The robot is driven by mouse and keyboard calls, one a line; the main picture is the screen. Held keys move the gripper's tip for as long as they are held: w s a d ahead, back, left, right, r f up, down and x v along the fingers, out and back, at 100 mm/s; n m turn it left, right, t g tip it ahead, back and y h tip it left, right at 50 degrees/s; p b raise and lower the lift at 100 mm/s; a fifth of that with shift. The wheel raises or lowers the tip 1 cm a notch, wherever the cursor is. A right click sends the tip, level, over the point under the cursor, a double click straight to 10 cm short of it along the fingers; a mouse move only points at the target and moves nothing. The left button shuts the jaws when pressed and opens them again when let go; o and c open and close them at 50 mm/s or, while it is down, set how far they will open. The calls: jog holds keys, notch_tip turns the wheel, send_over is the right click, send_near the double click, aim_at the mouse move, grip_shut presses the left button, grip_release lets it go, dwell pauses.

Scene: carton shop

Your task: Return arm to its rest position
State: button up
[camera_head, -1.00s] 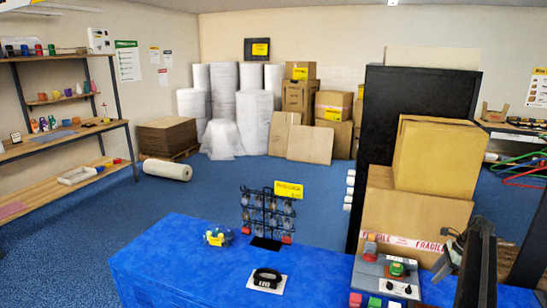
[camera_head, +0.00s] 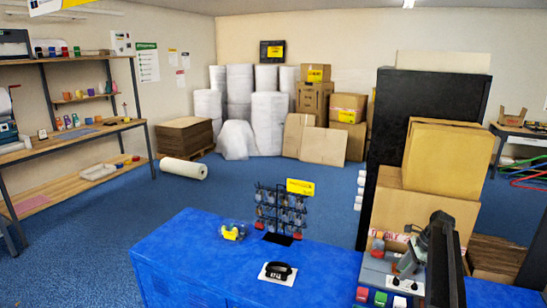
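My arm shows at the lower right, a dark link folded in front of the cartons. My gripper (camera_head: 408,262) hangs at its left side, small and grey, over the control box with buttons (camera_head: 378,272). It overlaps that box in the picture; I cannot tell whether it touches it. Its fingers are too small and dark to tell open from shut, and I see nothing clearly held.
A blue counter (camera_head: 190,262) holds a wire rack (camera_head: 281,212), a yellow tape dispenser (camera_head: 233,232) and a black item on a white card (camera_head: 278,272). Stacked cartons (camera_head: 447,160) stand close behind my arm. Shelves (camera_head: 75,137) line the left; blue floor between is mostly clear.

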jog(key=s+a+n+g+h+p, duration=0.1)
jog(key=s+a+n, duration=0.15)
jog(key=a, duration=1.05)
jog(key=s+a+n+g, duration=0.1)
jog(key=s+a+n, duration=0.15)
jog(key=a, duration=1.15)
jog(key=s+a+n+h, duration=0.1)
jog(key=s+a+n, duration=0.5)
jog(key=s+a, duration=0.3)
jog(key=s+n+h, duration=0.2)
jog(key=s+n, duration=0.4)
jog(key=n, duration=0.4)
jog(key=shift+s+a+r+t+p, duration=0.15)
jog(key=shift+s+a+t+p, duration=0.15)
jog(key=shift+t+p, duration=0.15)
